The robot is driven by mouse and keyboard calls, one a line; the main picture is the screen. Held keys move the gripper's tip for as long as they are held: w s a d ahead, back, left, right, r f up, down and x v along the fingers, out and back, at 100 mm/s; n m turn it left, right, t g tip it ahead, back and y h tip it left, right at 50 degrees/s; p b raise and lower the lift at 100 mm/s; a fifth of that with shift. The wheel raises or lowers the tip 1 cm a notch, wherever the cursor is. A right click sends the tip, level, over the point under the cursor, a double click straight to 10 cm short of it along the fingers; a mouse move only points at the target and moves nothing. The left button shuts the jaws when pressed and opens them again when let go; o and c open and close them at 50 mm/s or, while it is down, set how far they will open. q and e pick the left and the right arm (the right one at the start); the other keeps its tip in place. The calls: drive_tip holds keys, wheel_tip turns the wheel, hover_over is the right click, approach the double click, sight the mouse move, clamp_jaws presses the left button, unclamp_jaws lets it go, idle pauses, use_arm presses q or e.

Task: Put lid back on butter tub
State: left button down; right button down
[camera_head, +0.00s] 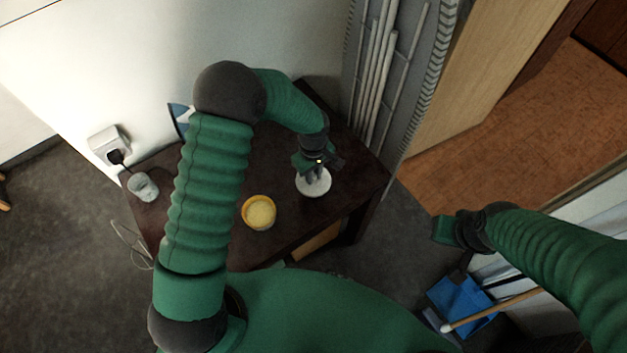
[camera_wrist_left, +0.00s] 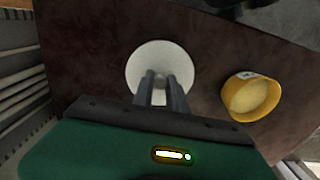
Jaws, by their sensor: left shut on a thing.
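The butter tub (camera_head: 259,212) is a round yellow tub with pale butter showing in its open top. It stands on the dark table, and it also shows at the right of the left wrist view (camera_wrist_left: 251,96). The lid (camera_head: 314,186) is a white disc to the right of the tub in the head view; it also shows in the left wrist view (camera_wrist_left: 160,62). My left gripper (camera_head: 313,174) is shut on the lid from above, apart from the tub. Whether the lid touches the table is unclear. My right gripper (camera_head: 442,230) is off to the right, away from the table.
The dark table (camera_head: 290,228) has bare room around the tub. A blue and white object (camera_head: 181,117) stands at the back. A rack with pipes (camera_head: 374,75) rises behind the table's right side.

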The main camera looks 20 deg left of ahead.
use_arm(q)
drive_tip(key=r, duration=0.5)
drive_tip(key=shift+s+a+r, duration=0.2)
drive_tip(key=shift+s+a, duration=0.05)
drive_tip(key=s+a+r+p, duration=0.2)
drive_tip(key=s+a+p, duration=0.3)
drive_tip(key=s+a, duration=0.8)
drive_tip(key=f+b, duration=0.1)
drive_tip(key=d+f+b, duration=0.1)
drive_tip(key=f+b, duration=0.3)
drive_tip(key=shift+s+d, duration=0.25)
drive_tip(key=shift+a+f+b, duration=0.1)
drive_tip(key=shift+f+b, duration=0.35)
drive_tip(key=shift+f, duration=0.25)
drive_tip(key=shift+r+p, duration=0.15)
drive_tip(key=shift+p, duration=0.25)
drive_tip(key=shift+f, duration=0.2)
